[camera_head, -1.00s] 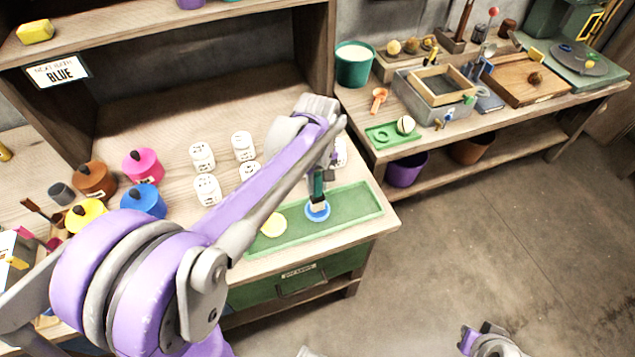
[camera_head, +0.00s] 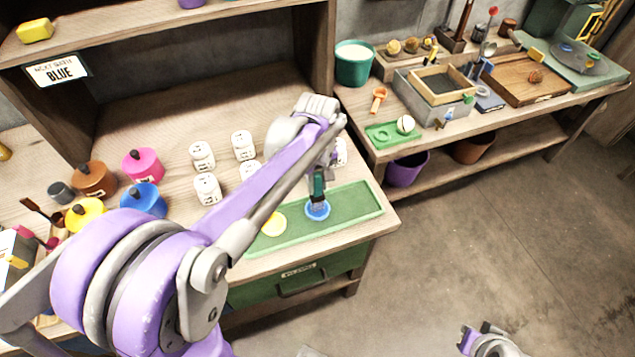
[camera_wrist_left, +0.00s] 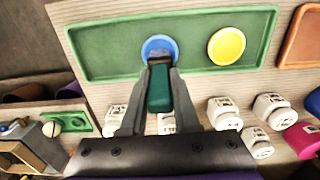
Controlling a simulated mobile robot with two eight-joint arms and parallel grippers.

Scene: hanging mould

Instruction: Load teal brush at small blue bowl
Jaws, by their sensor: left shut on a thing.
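The teal brush (camera_head: 318,188) is held upright in my left gripper (camera_head: 322,178), which is shut on its handle. In the left wrist view the teal handle (camera_wrist_left: 160,92) sits between the two grey fingers of the left gripper (camera_wrist_left: 160,75). The small blue bowl (camera_head: 317,210) stands on the green tray (camera_head: 350,213). The brush's lower end is down at the bowl, and its bristles are hidden inside or behind the rim. The blue bowl also shows in the left wrist view (camera_wrist_left: 158,43), just beyond the fingertips.
A yellow dish (camera_head: 274,224) lies beside the bowl on the tray. Several white labelled jars (camera_head: 207,189) stand behind. Coloured pots, including a blue one (camera_head: 145,201), are at the left. A card reading "BLUE" (camera_head: 58,71) hangs on the shelf.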

